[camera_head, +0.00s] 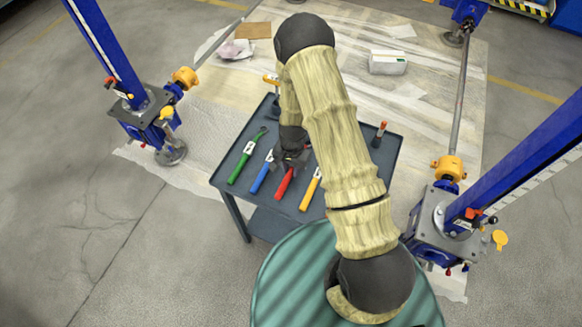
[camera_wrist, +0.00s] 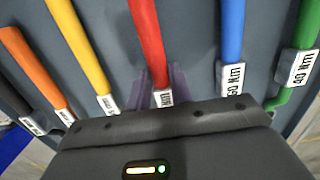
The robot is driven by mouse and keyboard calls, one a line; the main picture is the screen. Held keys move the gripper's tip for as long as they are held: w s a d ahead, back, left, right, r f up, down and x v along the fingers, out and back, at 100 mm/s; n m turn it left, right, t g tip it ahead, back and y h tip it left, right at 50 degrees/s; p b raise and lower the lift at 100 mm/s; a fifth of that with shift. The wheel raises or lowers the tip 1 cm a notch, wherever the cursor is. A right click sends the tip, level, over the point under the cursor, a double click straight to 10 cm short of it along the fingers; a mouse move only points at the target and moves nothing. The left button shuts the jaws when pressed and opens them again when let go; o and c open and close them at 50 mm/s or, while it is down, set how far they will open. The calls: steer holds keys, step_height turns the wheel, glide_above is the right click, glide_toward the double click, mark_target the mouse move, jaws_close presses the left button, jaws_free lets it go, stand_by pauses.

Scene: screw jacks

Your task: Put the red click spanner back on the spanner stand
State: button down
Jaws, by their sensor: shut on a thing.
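The red click spanner (camera_head: 285,183) lies in line with the other spanners over the dark spanner stand (camera_head: 226,176). My gripper (camera_head: 291,160) is shut on it near its label, and its handle points toward the near edge. In the wrist view the red handle (camera_wrist: 148,35) runs up from between my two fingertips (camera_wrist: 162,88), with a white label close to the palm. The spanner's head is hidden under my gripper. I cannot tell whether the spanner touches the stand's top.
Blue (camera_head: 264,172) and green (camera_head: 246,156) spanners lie on one side, yellow (camera_head: 311,190) on the other. An orange spanner (camera_wrist: 35,65) shows beyond the yellow one. Blue jack columns (camera_head: 106,48) stand left and right.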

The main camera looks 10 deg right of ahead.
mark_target(292, 168)
steer(key=shift+a, duration=0.1)
steer(key=shift+f, duration=0.1)
steer(key=c, duration=1.3)
jaws_free()
steer(key=shift+o, duration=0.2)
step_height(292, 168, up, 12)
steer(key=b, duration=0.1)
steer(key=shift+w+d, duration=0.25)
steer(key=shift+w, duration=0.05)
